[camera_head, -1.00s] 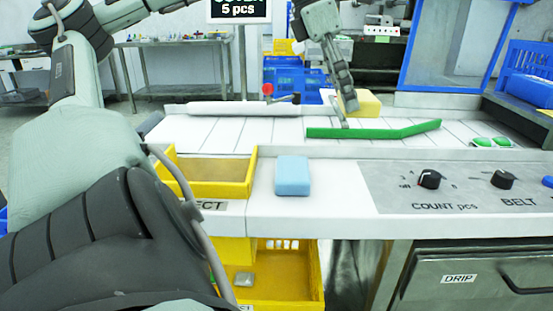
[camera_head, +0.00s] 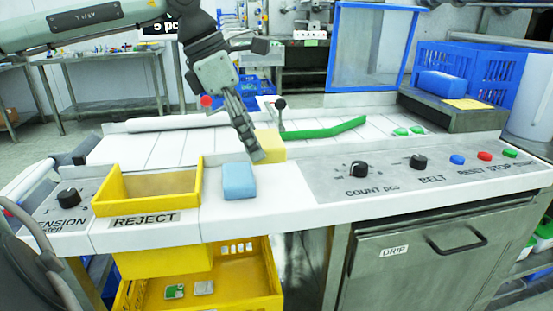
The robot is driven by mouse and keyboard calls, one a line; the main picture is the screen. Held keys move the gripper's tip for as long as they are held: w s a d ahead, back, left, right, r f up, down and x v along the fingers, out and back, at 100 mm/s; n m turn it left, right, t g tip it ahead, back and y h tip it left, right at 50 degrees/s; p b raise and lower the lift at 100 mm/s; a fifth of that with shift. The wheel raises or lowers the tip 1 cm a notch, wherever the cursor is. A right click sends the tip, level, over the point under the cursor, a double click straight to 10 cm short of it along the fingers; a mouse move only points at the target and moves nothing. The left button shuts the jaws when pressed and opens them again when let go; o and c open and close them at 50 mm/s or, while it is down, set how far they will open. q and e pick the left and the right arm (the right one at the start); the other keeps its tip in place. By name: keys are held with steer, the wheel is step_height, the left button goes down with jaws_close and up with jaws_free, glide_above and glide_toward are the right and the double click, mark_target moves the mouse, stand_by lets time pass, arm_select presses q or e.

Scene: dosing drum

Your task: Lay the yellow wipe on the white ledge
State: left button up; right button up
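The yellow wipe (camera_head: 271,144) is a thick yellow block at the back edge of the white ledge (camera_head: 236,222), just right of and behind a light blue block (camera_head: 239,181). My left gripper (camera_head: 252,150) comes down from the upper left, its fingers pointing down along the wipe's left side. It looks shut on the wipe, though the fingers partly hide it. I cannot tell whether the wipe touches the ledge or hangs slightly above it. My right gripper is not in view.
A yellow REJECT tray (camera_head: 150,209) stands left of the blue block. The control panel (camera_head: 385,172) with knobs and buttons lies to the right. Behind are the white slatted belt (camera_head: 130,150) and a green bar (camera_head: 325,129). The ledge front right of the blue block looks clear.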

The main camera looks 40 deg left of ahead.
arm_select(q)
steer(key=w+f, duration=0.1)
steer(key=w+d+f, duration=0.1)
steer(key=w, duration=0.1)
steer(key=w+d+f, duration=0.1)
steer(key=w, duration=0.1)
steer(key=shift+d+f+p, duration=0.1)
steer(key=shift+f+p, duration=0.1)
steer(key=shift+p, duration=0.15)
step_height(320, 180, down, 4)
steer(key=shift+r, duration=0.25)
steer(key=shift+f, duration=0.3)
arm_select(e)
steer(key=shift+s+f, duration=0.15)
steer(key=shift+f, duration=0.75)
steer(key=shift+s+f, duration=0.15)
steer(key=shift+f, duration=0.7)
